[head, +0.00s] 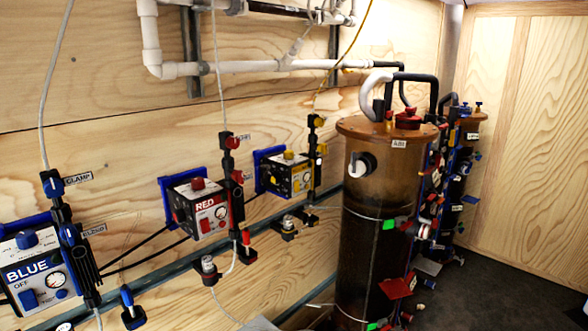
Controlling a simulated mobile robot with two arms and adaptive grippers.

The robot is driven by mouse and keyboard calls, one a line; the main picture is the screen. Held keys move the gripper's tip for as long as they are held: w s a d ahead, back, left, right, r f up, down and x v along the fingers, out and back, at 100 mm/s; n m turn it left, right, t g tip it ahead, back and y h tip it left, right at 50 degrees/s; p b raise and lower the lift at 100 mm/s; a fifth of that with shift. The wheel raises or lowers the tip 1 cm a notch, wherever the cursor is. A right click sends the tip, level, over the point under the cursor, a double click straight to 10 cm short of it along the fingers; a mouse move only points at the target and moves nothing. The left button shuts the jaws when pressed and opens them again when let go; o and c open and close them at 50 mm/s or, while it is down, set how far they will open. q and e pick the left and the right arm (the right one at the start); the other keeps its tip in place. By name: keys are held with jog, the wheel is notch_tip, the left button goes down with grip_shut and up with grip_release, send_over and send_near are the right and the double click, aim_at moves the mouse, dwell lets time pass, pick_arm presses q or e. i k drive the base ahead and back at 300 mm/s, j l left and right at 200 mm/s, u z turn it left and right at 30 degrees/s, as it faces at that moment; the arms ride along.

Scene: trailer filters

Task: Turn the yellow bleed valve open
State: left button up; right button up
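The yellow control box (288,175) is mounted on the wooden wall in a blue bracket, left of the brown filter tank. A black vertical fitting runs along its right side. A yellow knob (318,121) sits at the top of this fitting. A second yellow part (321,149) sits lower on it, in the position that matches the bleed label on the blue station, so it looks like the yellow bleed valve. It is too small to tell whether it is turned open or closed. Neither of my grippers is in view.
The red box (202,208) and blue box (35,270) hang further left with similar fittings. The tall brown filter tank (385,170) stands right of the yellow station, with many coloured valves on its right side. White pipes (240,67) run above. Dark floor (490,285) is clear at right.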

aim_at(322, 148)
jog(key=i+l+u, duration=0.3)
jog(key=i+l, duration=0.15)
jog(key=l, duration=0.25)
jog(key=i+l+u, duration=0.1)
jog(key=l, duration=0.25)
jog(key=i, duration=0.1)
